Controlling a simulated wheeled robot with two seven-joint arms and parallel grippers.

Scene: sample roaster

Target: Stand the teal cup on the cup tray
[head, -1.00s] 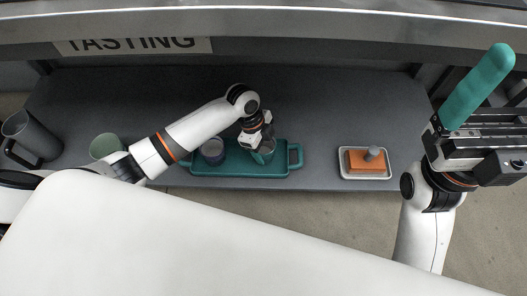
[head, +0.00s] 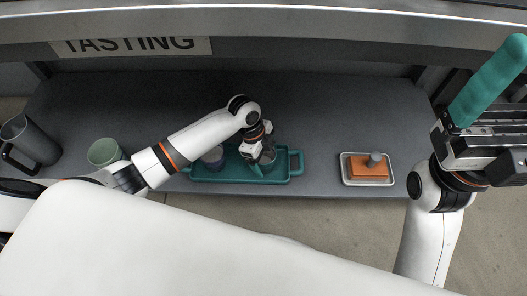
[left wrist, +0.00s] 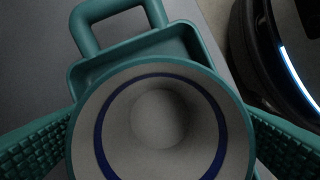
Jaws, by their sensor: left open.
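The teal cup (head: 267,161) stands in the teal cup tray (head: 212,178), toward its right end, partly hidden by my left gripper (head: 262,156). In the left wrist view the cup's pale inside (left wrist: 158,118) with a blue ring faces the camera, and the tray's handle end (left wrist: 125,22) is just beyond it. The ridged teal fingers of my left gripper are open, one on each side of the cup. My right gripper (head: 487,85) is raised at the far right, away from the tray; one long teal finger shows.
A pale green cup (head: 104,152) and a dark grey jug (head: 35,142) are further left. A white dish (head: 346,178) with an orange block (head: 368,171) is at right. The counter behind is clear.

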